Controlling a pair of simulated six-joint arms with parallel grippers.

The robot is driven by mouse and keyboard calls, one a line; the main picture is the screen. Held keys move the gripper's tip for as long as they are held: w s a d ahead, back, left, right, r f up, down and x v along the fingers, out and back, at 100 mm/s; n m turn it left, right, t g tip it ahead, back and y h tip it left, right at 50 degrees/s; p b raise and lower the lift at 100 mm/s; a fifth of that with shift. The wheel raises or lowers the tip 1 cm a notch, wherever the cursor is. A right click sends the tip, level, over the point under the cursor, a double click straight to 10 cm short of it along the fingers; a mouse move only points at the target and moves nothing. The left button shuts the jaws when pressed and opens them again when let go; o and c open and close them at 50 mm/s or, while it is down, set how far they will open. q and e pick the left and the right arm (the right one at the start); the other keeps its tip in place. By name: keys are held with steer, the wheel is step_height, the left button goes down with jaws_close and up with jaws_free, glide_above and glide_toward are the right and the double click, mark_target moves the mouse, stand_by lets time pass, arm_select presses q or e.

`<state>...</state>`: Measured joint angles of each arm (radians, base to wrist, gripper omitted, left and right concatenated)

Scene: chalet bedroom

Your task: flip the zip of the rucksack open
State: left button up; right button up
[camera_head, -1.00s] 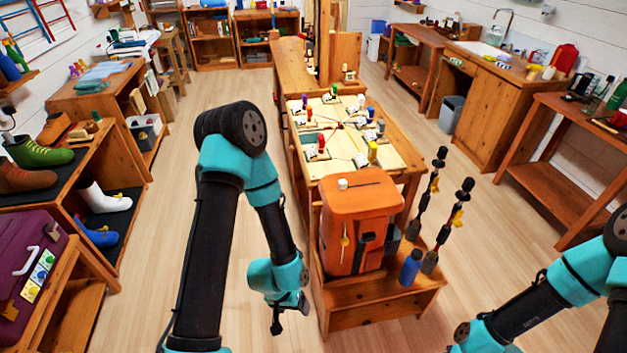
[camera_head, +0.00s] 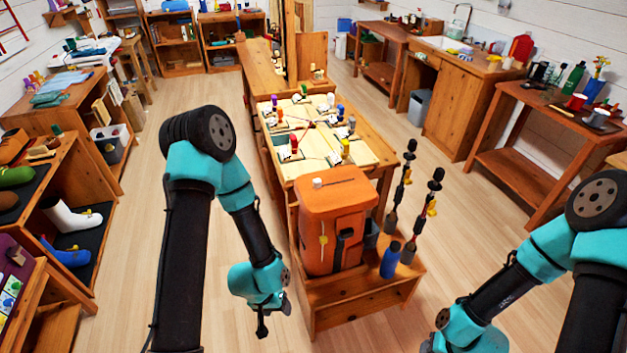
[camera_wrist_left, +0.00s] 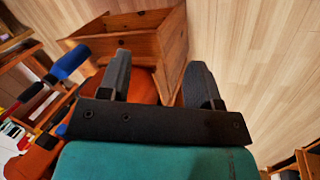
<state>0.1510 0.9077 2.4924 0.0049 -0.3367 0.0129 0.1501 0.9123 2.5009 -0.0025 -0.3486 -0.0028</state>
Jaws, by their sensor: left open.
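The orange rucksack (camera_head: 318,205) stands upright on a low wooden stand (camera_head: 350,293). A small yellow zip pull (camera_head: 323,240) shows on its front, left of a dark vertical strip. I cannot tell how far the zip is open. My left gripper (camera_head: 263,326) hangs left of the rucksack and the stand, apart from both. In the left wrist view my left gripper (camera_wrist_left: 160,78) has its two fingers wide apart with nothing held. Part of the orange rucksack (camera_wrist_left: 145,84) shows behind the fingers. My right arm comes in at lower right; its gripper is out of the picture.
A blue bottle (camera_head: 390,260) stands right of the rucksack, with two dark poles (camera_head: 428,215) beside it. A worktable (camera_head: 340,155) with small parts is behind. A shoe shelf (camera_head: 70,220) is at left. Open floor lies on both sides of the stand.

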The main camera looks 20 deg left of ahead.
arm_select(q)
steer(key=w+a+r+n, duration=0.1)
steer(key=w+n, duration=0.1)
steer(key=w, duration=0.1)
steer(key=w+a+r+n, duration=0.1)
steer(key=w+n, duration=0.1)
steer(key=w, duration=0.1)
steer(key=w+a+r+n, duration=0.2)
steer(key=n, duration=0.1)
steer(key=shift+w+t, duration=0.4)
steer(key=c, duration=0.7)
steer(key=w+r+n, duration=0.2)
steer(key=w+a+r+n, duration=0.1)
steer(key=w+r+n, duration=0.1)
steer(key=w+a+r+n, duration=0.1)
steer(key=w+r+n, duration=0.1)
steer(key=shift+w+a+r+t+h, duration=0.15)
steer(key=shift+w+a+t+h, duration=0.05)
steer(key=shift+w+t+h, duration=0.15)
jaws_close()
steer(key=w+a+r+n+t+h, duration=0.1)
steer(key=w+r+n, duration=0.4)
steer(key=r, duration=0.4)
steer(key=w+a+r+n+t+h, duration=0.2)
steer(key=w+r+n, duration=0.2)
steer(key=r, duration=0.6)
steer(key=shift+w+a+r+n, duration=0.3)
steer(key=shift+w+n, duration=0.1)
steer(key=shift+w, duration=0.25)
